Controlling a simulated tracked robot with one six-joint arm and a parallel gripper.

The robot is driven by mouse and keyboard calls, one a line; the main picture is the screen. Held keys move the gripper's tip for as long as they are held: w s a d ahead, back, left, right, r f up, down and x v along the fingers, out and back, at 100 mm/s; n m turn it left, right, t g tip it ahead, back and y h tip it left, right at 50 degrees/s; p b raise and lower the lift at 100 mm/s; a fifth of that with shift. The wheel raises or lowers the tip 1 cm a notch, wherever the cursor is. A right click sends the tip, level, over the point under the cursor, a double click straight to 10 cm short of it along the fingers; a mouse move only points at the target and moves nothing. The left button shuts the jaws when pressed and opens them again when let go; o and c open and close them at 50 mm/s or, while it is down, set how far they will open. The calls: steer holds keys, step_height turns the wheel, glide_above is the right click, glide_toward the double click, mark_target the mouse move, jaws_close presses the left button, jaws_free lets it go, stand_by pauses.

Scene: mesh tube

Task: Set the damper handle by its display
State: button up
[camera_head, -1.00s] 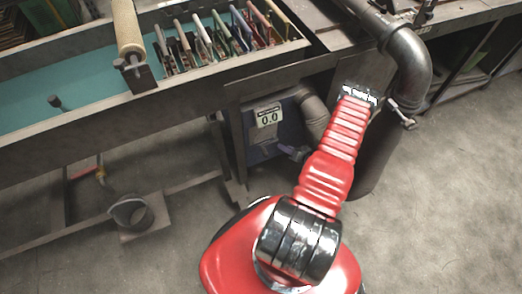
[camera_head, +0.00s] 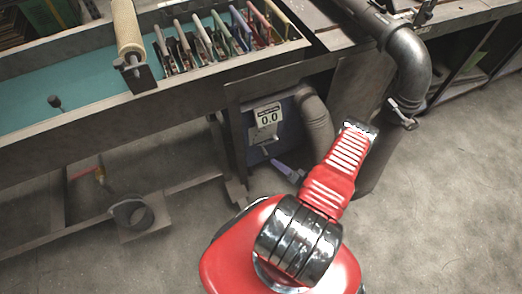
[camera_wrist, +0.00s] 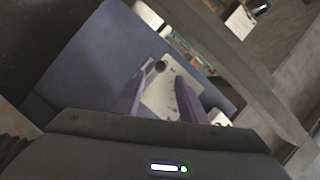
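The display (camera_head: 268,117) reads 0.0 on the front of a dark blue box (camera_head: 287,127) under the bench. Below it a small pale plate shows; in the wrist view this pale plate (camera_wrist: 158,98) carries a dark round knob (camera_wrist: 160,67), perhaps the damper handle; its shape is unclear. My gripper (camera_wrist: 160,79) is open, its two purple fingers apart with the plate seen between them. Nothing is held. In the head view a purple finger (camera_head: 284,169) shows low in front of the box; the rest of the gripper is hidden behind my red arm.
A ribbed hose (camera_head: 316,122) leaves the box on the right. A large metal pipe (camera_head: 410,67) with a clamp-like lever (camera_head: 403,114) stands to the right of my arm. The bench frame (camera_head: 233,140) edges the box on the left. Open floor lies at lower right.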

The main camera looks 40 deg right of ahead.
mark_target(262, 150)
steer(key=x, duration=1.3)
steer(key=shift+w+f, duration=0.1)
steer(key=shift+w, duration=0.15)
steer(key=shift+c, duration=0.5)
jaws_close()
steer(key=shift+d, duration=0.1)
steer(key=shift+s+d, duration=0.15)
steer(key=shift+d, duration=0.15)
steer(key=shift+a, duration=0.25)
